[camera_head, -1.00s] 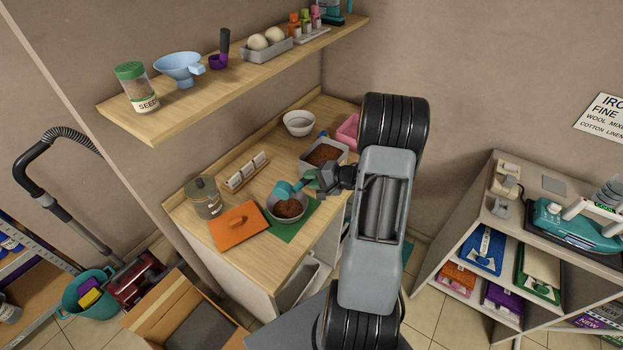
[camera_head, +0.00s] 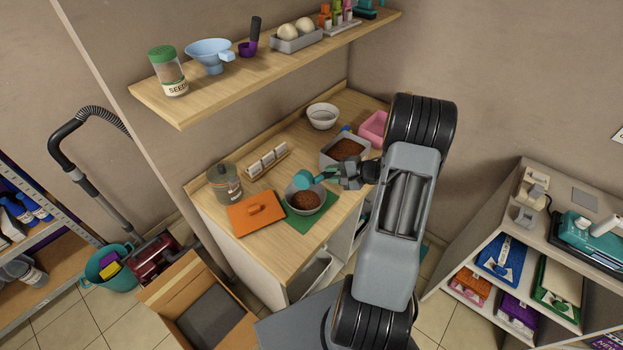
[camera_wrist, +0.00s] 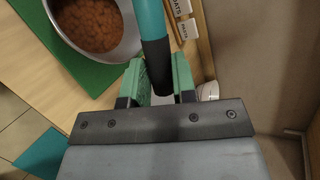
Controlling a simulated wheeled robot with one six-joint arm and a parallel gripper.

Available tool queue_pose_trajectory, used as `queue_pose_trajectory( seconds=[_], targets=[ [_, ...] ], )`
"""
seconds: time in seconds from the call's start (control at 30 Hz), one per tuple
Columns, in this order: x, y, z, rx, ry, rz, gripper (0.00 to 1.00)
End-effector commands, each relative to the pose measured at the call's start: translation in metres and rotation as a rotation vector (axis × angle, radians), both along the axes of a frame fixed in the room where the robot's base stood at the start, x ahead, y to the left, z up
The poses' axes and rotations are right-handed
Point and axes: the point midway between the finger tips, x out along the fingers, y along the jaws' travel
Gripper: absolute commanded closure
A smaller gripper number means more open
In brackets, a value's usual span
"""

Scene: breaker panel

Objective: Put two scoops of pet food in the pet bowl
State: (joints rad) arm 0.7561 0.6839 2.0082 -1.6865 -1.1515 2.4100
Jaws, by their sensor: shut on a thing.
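My gripper (camera_head: 353,174) is shut on the handle of a teal scoop (camera_head: 304,179). In the wrist view the handle (camera_wrist: 152,40) runs up between the green finger pads, and the scoop's head is out of frame. In the head view the scoop's head is over the far left rim of the pet bowl (camera_head: 291,203); its contents cannot be seen. The grey bowl holds brown pet food (camera_head: 305,199) and stands on a green mat (camera_head: 303,229). A grey bin (camera_head: 337,159) of brown food (camera_head: 346,149) stands behind the gripper.
A labelled rack (camera_head: 267,160), a white bowl (camera_head: 322,116) and a pink tub (camera_head: 374,127) are farther back. A loaded shelf (camera_head: 200,111) overhangs the counter's back.

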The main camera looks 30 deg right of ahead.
Motion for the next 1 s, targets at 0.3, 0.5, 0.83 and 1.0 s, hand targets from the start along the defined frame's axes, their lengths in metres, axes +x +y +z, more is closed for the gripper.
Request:
queue_pose_trajectory(
  seconds=[0.3, 0.5, 0.83, 1.0],
  targets=[
    [-0.004, 0.005, 0.019, -0.134, -0.111, -0.001, 0.98],
    [-0.006, 0.008, 0.03, -0.225, -0.184, 0.001, 0.98],
    [-0.008, 0.01, 0.039, -0.299, -0.244, 0.001, 0.98],
    [-0.008, 0.01, 0.039, -0.3, -0.246, 0.0, 0.98]
  ],
)
